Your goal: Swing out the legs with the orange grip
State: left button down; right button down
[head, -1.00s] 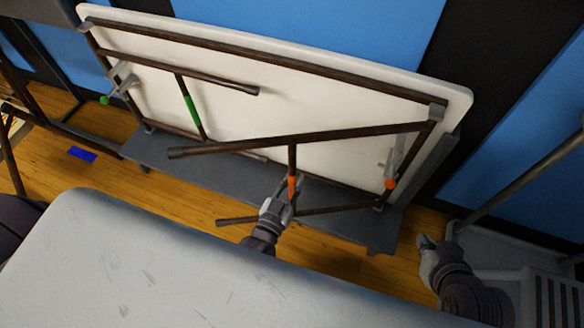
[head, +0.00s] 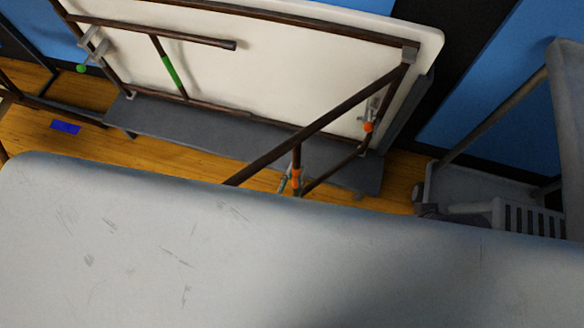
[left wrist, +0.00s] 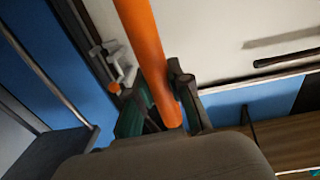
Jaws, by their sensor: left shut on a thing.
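The folding table (head: 300,85) stands on its long edge with its pale underside facing me. Its right leg frame (head: 325,122) is swung out toward me at an angle. The orange grip (head: 297,177) sits on that frame's crossbar and shows large in the left wrist view (left wrist: 148,45). My left gripper (head: 286,184) is shut around the orange grip; its fingers show in the left wrist view (left wrist: 160,105). The other leg frame (head: 170,37), with the green grip (head: 169,72), lies folded against the underside.
The table rests on a low grey bench (head: 215,130). An orange-knobbed latch (head: 368,127) is at the right hinge, a green-knobbed one (head: 81,68) at the left. A grey slatted chair-like frame (head: 520,215) stands right. A pale foreground surface hides my left forearm.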

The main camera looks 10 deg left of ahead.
pick_arm(q)
jog(key=c, duration=1.1)
grip_release()
jog(key=shift+d, duration=0.1)
jog(key=shift+o, duration=0.2)
jog(key=shift+s, duration=0.1)
jog(key=s+a, duration=0.2)
jog(key=s, duration=0.9)
jog(key=shift+s, duration=0.35)
